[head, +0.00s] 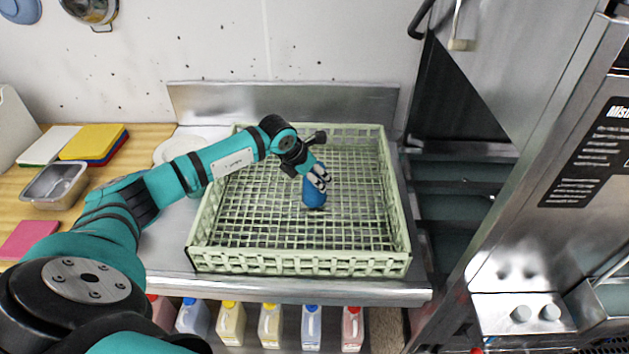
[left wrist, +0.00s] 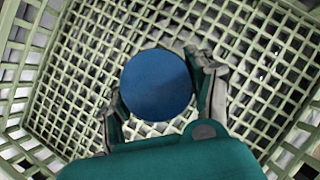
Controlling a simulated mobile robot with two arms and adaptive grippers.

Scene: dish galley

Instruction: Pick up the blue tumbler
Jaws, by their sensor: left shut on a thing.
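The blue tumbler (head: 313,194) is inside the pale green dish rack (head: 300,264), right of the rack's middle. My left gripper (head: 317,178) reaches in from the left over the rack and is shut on the tumbler. In the left wrist view the tumbler (left wrist: 157,85) shows as a round blue end between the two fingers of my left gripper (left wrist: 160,95). The rack's grid (left wrist: 260,60) lies beneath it. I cannot tell whether the tumbler touches the rack floor. My right gripper is not in view.
The rack stands on a steel counter (head: 180,283) with a raised back edge. To the left are a white plate (head: 178,148), a steel pan (head: 55,185) and coloured boards (head: 95,142). A steel machine (head: 560,180) stands at the right. Several bottles (head: 270,325) stand below the counter.

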